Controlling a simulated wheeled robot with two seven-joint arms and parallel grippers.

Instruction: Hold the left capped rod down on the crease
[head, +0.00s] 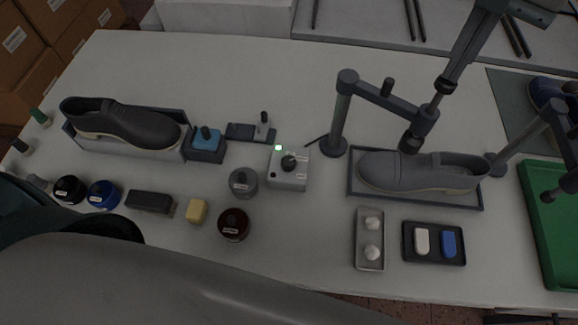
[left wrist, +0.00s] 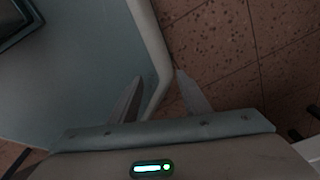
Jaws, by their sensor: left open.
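The grey shoe (head: 425,172) lies in a shallow dark tray (head: 352,188) at the right of the table. The left capped rod (head: 410,142) hangs tilted from a dark post-and-arm stand (head: 340,120). Its dark cap is at the shoe's upper, seeming to touch it; the crease itself is not distinguishable. My right gripper (head: 446,78) comes down from the upper right, its narrow fingers together at the rod's top. Whether they clasp it is unclear. The right capped rod (head: 549,195) hangs on another stand at the right edge. My left gripper (left wrist: 157,88) is open and empty in the left wrist view.
A black shoe (head: 120,122) sits in a tray at left. Jars, a brush (head: 150,201), a yellow block (head: 197,211) and a grey switch box (head: 288,168) lie centre-left. Two small trays (head: 358,262) (head: 434,262) lie before the grey shoe. A green tray (head: 535,225) is far right.

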